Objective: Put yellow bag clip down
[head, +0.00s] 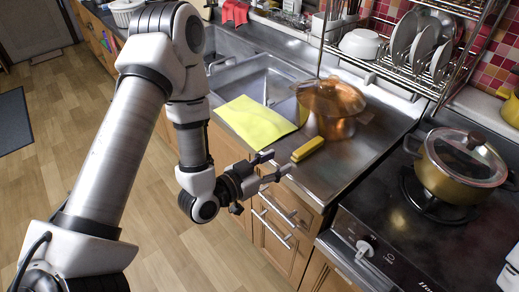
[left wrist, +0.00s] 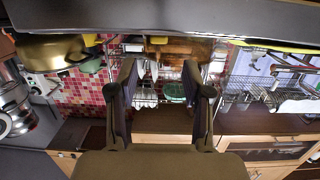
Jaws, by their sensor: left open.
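The yellow bag clip (head: 308,149) lies on the steel counter (head: 345,160) close to its front edge, beside the copper pot. My left gripper (head: 280,163) is open and empty just in front of that edge, with its fingertips pointing towards the clip and a small gap between them. In the left wrist view the two fingers of the left gripper (left wrist: 160,85) stand wide apart with nothing between them. I cannot make out the clip for certain in that view. My right gripper is not in view.
The sink (head: 262,82) is farther back. A lidded gold pot (head: 461,165) sits on the stove (head: 425,240) at the right. A dish rack (head: 395,70) hangs at the back.

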